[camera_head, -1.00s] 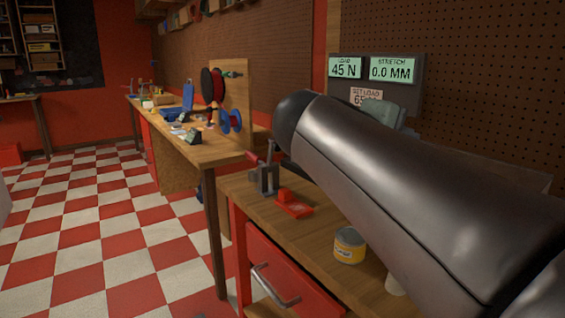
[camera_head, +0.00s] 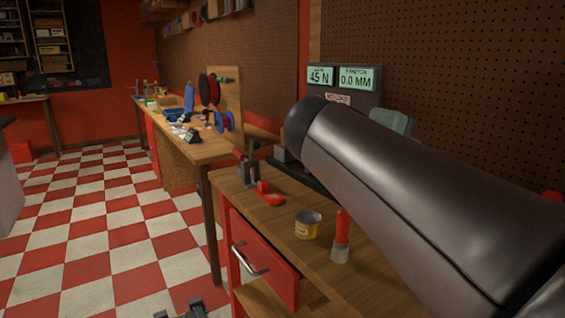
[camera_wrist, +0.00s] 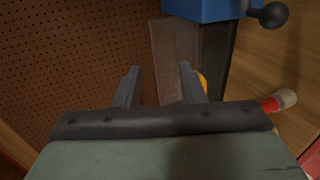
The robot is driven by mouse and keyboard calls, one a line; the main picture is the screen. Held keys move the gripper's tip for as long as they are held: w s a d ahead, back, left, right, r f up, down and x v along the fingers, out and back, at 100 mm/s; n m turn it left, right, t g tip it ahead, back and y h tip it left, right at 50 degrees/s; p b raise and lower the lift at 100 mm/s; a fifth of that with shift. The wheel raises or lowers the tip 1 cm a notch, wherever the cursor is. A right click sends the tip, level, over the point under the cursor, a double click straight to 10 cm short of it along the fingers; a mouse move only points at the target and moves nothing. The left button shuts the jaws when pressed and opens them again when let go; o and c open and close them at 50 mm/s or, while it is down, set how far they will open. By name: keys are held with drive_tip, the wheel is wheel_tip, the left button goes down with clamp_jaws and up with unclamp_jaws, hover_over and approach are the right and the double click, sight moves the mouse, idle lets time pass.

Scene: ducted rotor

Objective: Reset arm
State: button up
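My gripper (camera_wrist: 160,82) shows in the wrist view with its two dark fingers apart and nothing between them. Behind the fingers are a grey panel and a dark upright under a blue block (camera_wrist: 207,10) with a black ball knob. In the head view my dark arm link crosses the right side above the workbench (camera_head: 350,292), and the fingers cannot be made out there.
Displays (camera_head: 340,78) reading 45 N and 0.0 MM stand behind the arm. A pegboard wall (camera_head: 450,60) is close behind. Checkered floor (camera_head: 90,220) is open at left.

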drive_tip(key=s+a+f+m+g+y+p, duration=0.1)
drive_tip(key=s+f+g+y+p, duration=0.35)
drive_tip(key=f+p, duration=0.5)
drive_tip(key=s+a+f+m+g+y+p, duration=0.3)
drive_tip(key=s+a+f+m+y+p, duration=0.2)
drive_tip(key=s+f, duration=0.5)
drive_tip(key=shift+s+a+y+p, duration=0.3)
drive_tip(key=shift+s+y+p, duration=0.5)
drive_tip(key=shift+y, duration=0.25)
